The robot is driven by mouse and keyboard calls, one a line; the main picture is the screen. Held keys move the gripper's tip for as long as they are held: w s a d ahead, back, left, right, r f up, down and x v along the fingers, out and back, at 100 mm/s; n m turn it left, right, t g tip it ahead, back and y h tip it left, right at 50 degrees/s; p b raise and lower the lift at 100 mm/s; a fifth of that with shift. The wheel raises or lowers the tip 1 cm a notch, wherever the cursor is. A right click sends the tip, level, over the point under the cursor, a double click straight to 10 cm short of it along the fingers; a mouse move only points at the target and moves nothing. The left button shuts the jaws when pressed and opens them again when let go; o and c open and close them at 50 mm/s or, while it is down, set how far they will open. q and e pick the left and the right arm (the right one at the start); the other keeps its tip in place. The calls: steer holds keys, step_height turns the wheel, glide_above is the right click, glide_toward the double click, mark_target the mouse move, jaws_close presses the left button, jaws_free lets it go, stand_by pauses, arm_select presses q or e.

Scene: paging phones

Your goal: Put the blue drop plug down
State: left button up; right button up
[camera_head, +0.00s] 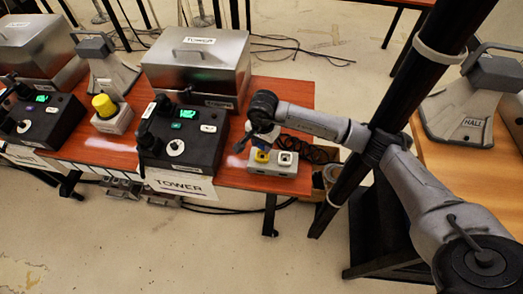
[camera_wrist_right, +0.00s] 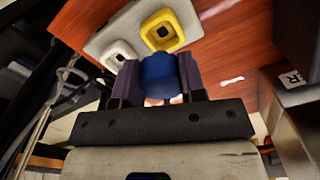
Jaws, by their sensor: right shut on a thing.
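The blue drop plug (camera_wrist_right: 159,74) is between the two dark fingers of my right gripper (camera_wrist_right: 158,80) in the right wrist view. In the head view my right gripper (camera_head: 261,141) is over the right end of the red table, and the plug is mostly hidden there. The grey socket block (camera_head: 272,170) lies just below it, with a yellow-rimmed socket (camera_head: 262,156) on the left and a white-rimmed socket (camera_head: 285,158) on the right. In the wrist view the yellow socket (camera_wrist_right: 168,41) is just beyond the plug. I cannot tell whether plug and block touch. My left gripper is not in view.
The black TOWER phone box (camera_head: 205,140) stands left of the block, with a steel case (camera_head: 196,72) behind it. Coiled black cable (camera_head: 315,152) lies to the right. A black post (camera_head: 408,95) rises beside my right arm. Bare red table shows behind the block.

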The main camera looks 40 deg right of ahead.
mark_target(262, 150)
steer(key=shift+w+a+f, duration=0.1)
steer(key=shift+w+f, duration=0.05)
steer(key=shift+f, duration=0.05)
steer(key=shift+f+b, duration=0.3)
steer(key=shift+f, duration=1.65)
steer(key=shift+f+b, duration=0.3)
steer(key=o, duration=0.9)
steer(key=shift+r, duration=0.15)
